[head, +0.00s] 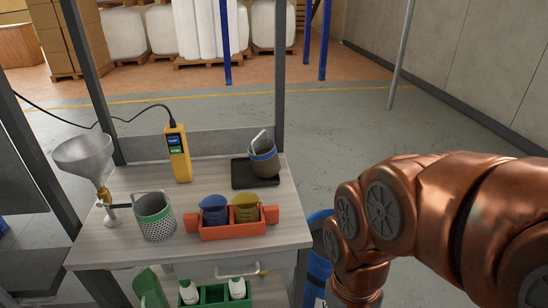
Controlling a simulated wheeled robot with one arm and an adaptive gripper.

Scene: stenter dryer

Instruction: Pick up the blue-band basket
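The blue-band basket (264,165) sits tilted on a black pad (241,175) at the back right of the wooden-topped bench (290,228). It has a brownish body, a blue band near the rim and a pale handle standing up. My copper-coloured arm fills the right side of the head view, to the right of the bench and apart from the basket. My gripper is out of the picture.
A green-band mesh basket (155,222), an orange holder (230,230) with blue and yellow cups, a yellow handheld meter (178,153) and a funnel on a stand (86,157) share the bench. Dark posts rise at its back corners. Floor behind is open.

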